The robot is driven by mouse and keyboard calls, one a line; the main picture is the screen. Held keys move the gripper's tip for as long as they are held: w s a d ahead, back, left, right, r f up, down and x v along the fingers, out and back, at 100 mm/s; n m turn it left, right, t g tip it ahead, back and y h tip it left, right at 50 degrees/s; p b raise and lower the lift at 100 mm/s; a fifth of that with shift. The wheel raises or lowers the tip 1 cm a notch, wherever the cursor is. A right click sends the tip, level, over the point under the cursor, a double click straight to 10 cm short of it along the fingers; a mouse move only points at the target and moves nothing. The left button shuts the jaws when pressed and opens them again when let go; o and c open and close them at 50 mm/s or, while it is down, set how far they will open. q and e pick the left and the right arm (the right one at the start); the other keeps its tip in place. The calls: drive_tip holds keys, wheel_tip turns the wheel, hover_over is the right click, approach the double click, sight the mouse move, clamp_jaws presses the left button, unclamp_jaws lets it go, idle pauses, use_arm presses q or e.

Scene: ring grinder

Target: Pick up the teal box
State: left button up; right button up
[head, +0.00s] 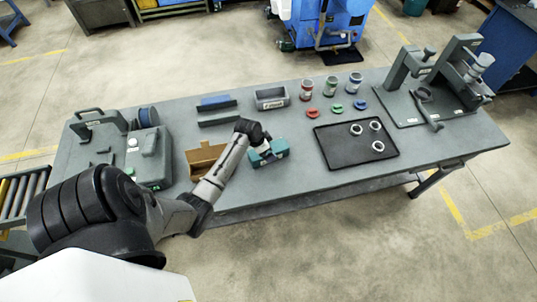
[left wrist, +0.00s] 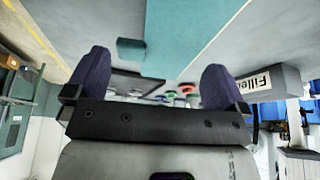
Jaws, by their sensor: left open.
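The teal box (head: 277,154) sits on the grey table near its front edge, in the middle of the head view. My left gripper (head: 262,143) is right at the box, and the wrist partly covers it. In the left wrist view the teal box (left wrist: 178,35) shows beyond and between the two dark fingers. There my left gripper (left wrist: 157,65) is open, with its fingers spread apart. I cannot tell whether the fingers touch the box. My right gripper is not in view.
A brown box (head: 200,156) stands left of the teal box. A black tray (head: 340,155) with three rings lies to its right. Behind are a grey bin (head: 271,98) and three cups (head: 330,86). A grey machine (head: 150,150) stands left, a grey fixture (head: 430,90) right.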

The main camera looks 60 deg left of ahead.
use_arm(q)
drive_tip(key=shift+s+x, duration=0.15)
drive_tip(key=shift+x, duration=1.35)
drive_tip(key=shift+s+x, duration=0.15)
drive_tip(key=shift+x, duration=1.3)
drive_tip(key=shift+f, duration=0.15)
drive_tip(key=shift+c, duration=0.3)
drive_tip(key=c, duration=0.5)
drive_tip(key=shift+r, duration=1.3)
drive_tip(key=shift+d+r, duration=0.1)
drive_tip(key=shift+r, duration=0.8)
drive_tip(key=w+d+r, duration=0.1)
drive_tip(key=d+r, duration=0.1)
drive_tip(key=d, duration=0.1)
drive_tip(key=w+d+r, duration=0.1)
drive_tip(key=d+r, duration=0.1)
drive_tip(key=d, duration=0.2)
drive_tip(key=w+d+r, duration=0.2)
drive_tip(key=d, duration=0.1)
drive_tip(key=shift+w+d+r, duration=0.1)
drive_tip(key=shift+d+r, duration=0.25)
drive_tip(key=shift+d, duration=0.05)
